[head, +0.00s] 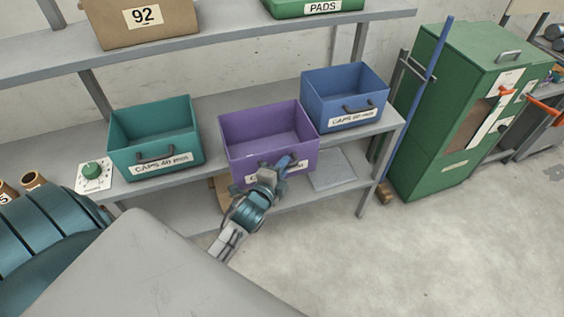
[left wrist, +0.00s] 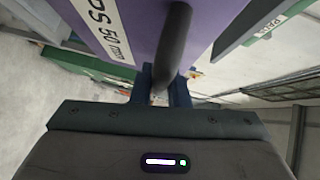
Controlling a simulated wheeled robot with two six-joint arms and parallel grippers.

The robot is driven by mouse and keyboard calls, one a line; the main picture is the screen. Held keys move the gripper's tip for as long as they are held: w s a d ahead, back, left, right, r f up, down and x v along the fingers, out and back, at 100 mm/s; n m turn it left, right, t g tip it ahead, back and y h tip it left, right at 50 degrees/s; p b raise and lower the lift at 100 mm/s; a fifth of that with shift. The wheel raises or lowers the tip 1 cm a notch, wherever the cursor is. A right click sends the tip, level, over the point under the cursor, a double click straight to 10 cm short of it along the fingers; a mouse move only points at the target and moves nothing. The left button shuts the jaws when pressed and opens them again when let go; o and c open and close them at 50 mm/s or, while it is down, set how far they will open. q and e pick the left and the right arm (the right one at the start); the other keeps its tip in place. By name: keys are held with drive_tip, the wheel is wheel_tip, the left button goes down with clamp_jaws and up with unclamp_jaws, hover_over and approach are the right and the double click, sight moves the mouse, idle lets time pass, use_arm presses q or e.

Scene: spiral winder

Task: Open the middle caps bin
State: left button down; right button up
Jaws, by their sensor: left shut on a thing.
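The purple middle caps bin (head: 240,137) stands on the shelf between a teal bin (head: 130,135) and a blue bin (head: 345,90). Its front juts out past the shelf edge, further forward than its neighbours. It is open-topped and looks empty. My left gripper (head: 280,166) is at the bin's front, over part of its label. In the left wrist view the fingers (left wrist: 160,86) are shut on the bin's dark bar handle (left wrist: 174,45), beside the white label (left wrist: 103,28). My right gripper is not in view.
The grey shelf (head: 221,83) above carries a brown bin marked 92 (head: 140,20) and a green PADS bin (head: 315,6). A green cabinet (head: 455,110) stands at right, with a blue pole (head: 420,95) beside it. The floor (head: 430,250) in front is clear.

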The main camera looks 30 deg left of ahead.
use_arm(q)
drive_tip(key=c, duration=1.5)
unclamp_jaws()
drive_tip(key=shift+c, duration=0.2)
drive_tip(key=shift+o, duration=0.7)
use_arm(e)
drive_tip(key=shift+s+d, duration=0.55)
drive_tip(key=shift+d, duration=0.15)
